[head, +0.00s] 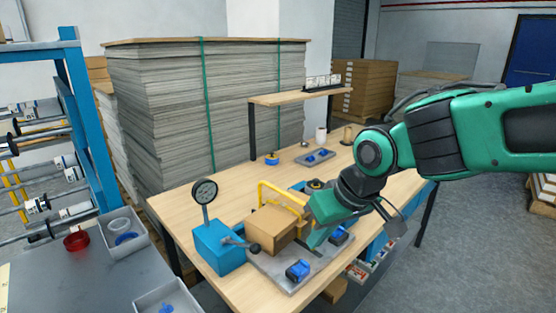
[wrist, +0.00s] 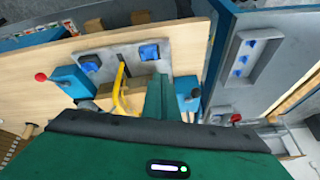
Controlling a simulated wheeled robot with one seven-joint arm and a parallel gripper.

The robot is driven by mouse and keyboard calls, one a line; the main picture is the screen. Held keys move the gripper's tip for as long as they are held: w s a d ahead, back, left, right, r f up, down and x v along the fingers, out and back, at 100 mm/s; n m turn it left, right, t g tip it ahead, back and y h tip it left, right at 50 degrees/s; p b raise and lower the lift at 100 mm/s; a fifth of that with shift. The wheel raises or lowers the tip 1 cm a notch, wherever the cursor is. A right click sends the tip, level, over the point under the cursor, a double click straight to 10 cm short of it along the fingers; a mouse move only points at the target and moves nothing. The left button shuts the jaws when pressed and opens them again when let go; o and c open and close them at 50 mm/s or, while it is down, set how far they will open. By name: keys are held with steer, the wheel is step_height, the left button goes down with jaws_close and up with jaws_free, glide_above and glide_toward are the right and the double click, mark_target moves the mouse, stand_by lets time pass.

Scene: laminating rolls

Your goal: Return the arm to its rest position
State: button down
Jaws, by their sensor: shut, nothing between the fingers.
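My green arm reaches in from the right in the head view and bends down over the wooden table (head: 185,200). My gripper (head: 312,248) is low over the grey fixture plate (head: 284,277), just right of a brown block (head: 270,228). In the wrist view the green gripper part stands beside the yellow handle (wrist: 119,98). The fingers are shut with nothing seen between them. I cannot tell whether they touch the plate.
Blue clamps (head: 298,270) sit on the plate. A raised shelf (head: 300,95) and a small tray (head: 314,158) are at the back. Stacked sheets (head: 155,110) and a blue rack (head: 90,120) flank the table.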

steer(key=s+d+f+m+g+h, duration=0.1)
steer(key=s+d+m, duration=0.2)
steer(key=d, duration=0.8)
steer(key=s+d+f+m+g+h, duration=0.1)
steer(key=s+d+f+m+h, duration=0.15)
steer(key=d, duration=0.85)
steer(key=s+d+f+m+g, duration=0.1)
steer(key=s+d+m+g, duration=0.1)
steer(key=s+d+m, duration=0.4)
steer(key=s+d, duration=0.4)
steer(key=s, duration=0.3)
steer(key=shift+s+d+f+y, duration=0.15)
steer(key=shift+s+f+y, duration=0.05)
steer(key=shift+f+y, duration=0.15)
steer(key=shift+w, duration=0.15)
